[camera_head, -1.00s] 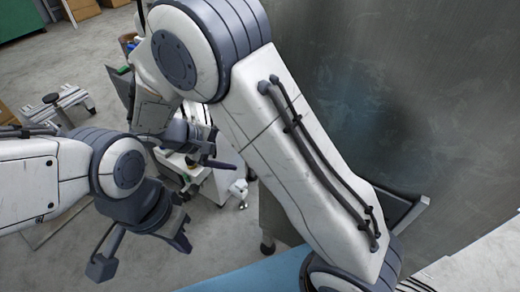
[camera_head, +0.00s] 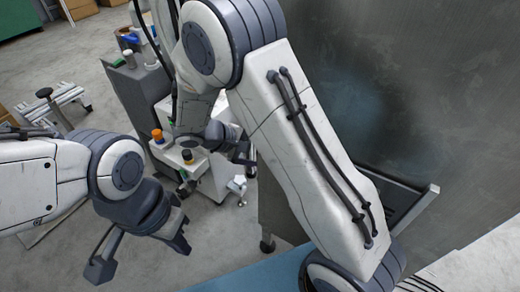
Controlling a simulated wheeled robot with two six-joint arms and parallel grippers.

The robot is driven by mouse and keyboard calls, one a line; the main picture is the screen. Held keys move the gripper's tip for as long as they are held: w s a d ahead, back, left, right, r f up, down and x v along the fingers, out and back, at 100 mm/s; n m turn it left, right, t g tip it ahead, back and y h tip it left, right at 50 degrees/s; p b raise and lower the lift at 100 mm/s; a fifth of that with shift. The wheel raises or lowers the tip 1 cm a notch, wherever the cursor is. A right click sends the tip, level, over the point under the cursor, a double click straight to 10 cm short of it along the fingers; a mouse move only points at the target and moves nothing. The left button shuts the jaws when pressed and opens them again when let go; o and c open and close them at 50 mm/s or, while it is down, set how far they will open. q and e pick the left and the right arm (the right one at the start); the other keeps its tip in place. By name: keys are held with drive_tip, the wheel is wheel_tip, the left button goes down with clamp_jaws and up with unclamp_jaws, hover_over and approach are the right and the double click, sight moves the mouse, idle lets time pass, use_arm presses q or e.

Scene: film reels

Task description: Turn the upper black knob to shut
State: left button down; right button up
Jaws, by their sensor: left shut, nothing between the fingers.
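A white machine (camera_head: 195,170) stands on the floor behind my arms.
An orange knob (camera_head: 157,136) stands left of the black one. A large metal panel (camera_head: 410,90) fills the right side. A small stand (camera_head: 62,100) is at the left. Floor at the lower left is open.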

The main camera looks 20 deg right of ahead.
drive_tip(key=c, duration=1.4)
drive_tip(key=shift+f+b, duration=0.25)
drive_tip(key=shift+b, duration=0.45)
drive_tip(key=t+h+b, duration=0.1)
drive_tip(key=b, duration=0.1)
drive_tip(key=m+t+h+b, duration=0.1)
drive_tip(key=h+b, duration=0.3)
drive_tip(key=shift+s+a+f+m+t+b, duration=0.1)
drive_tip(key=shift+a+f+m+t+b, duration=0.05)
drive_tip(key=shift+f+m+t+b, duration=0.2)
drive_tip(key=m+t+h+b, duration=0.1)
drive_tip(key=h+b, duration=0.1)
drive_tip(key=shift+h, duration=0.3)
drive_tip(key=shift+m+h+b, duration=0.35)
drive_tip(key=shift+h+b, duration=0.25)
drive_tip(key=shift+h, duration=0.2)
drive_tip(key=shift+r, duration=0.1)
drive_tip(key=o, duration=1.4)
